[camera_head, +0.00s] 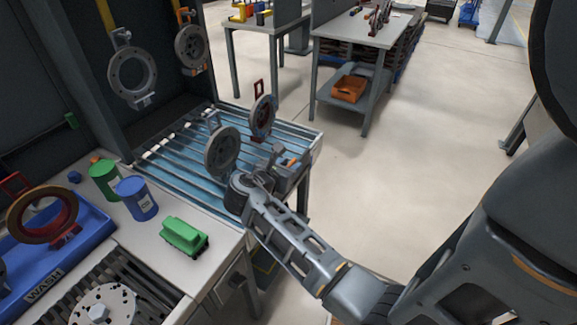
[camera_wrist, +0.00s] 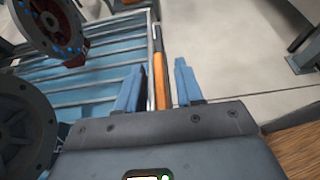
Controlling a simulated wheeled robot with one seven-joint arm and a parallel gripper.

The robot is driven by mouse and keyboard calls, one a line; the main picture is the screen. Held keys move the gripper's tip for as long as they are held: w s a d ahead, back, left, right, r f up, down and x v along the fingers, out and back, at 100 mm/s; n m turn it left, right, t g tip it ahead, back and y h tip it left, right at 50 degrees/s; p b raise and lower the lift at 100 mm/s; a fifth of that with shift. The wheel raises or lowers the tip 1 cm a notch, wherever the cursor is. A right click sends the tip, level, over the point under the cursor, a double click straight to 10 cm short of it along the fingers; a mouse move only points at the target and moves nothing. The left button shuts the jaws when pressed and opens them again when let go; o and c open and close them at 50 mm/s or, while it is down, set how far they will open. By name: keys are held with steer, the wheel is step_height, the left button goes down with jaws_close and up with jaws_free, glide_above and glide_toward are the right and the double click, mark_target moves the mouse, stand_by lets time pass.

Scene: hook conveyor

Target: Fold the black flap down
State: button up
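I cannot pick out a black flap with certainty in either view. My gripper (camera_head: 292,163) is at the front right edge of the blue slatted rack (camera_head: 165,185). In the wrist view its two blue-grey fingers (camera_wrist: 160,75) are apart. A narrow orange bar with a dark upper part (camera_wrist: 160,82) shows between the fingers, by the rack's edge; a little room shows on its sides. I cannot tell whether this bar belongs to the flap. In the head view the wrist hides part of the rack's edge.
A grey disc (camera_head: 222,152) and a dark red disc (camera_head: 263,117) stand on the rack close to my gripper. More discs (camera_head: 132,77) hang on hooks at the back. Green and blue cups (camera_head: 138,198) and a green block (camera_head: 184,236) stand on the bench. Open floor (camera_head: 400,170) lies to the right.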

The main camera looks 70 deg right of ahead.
steer(key=shift+c, duration=0.3)
jaws_close()
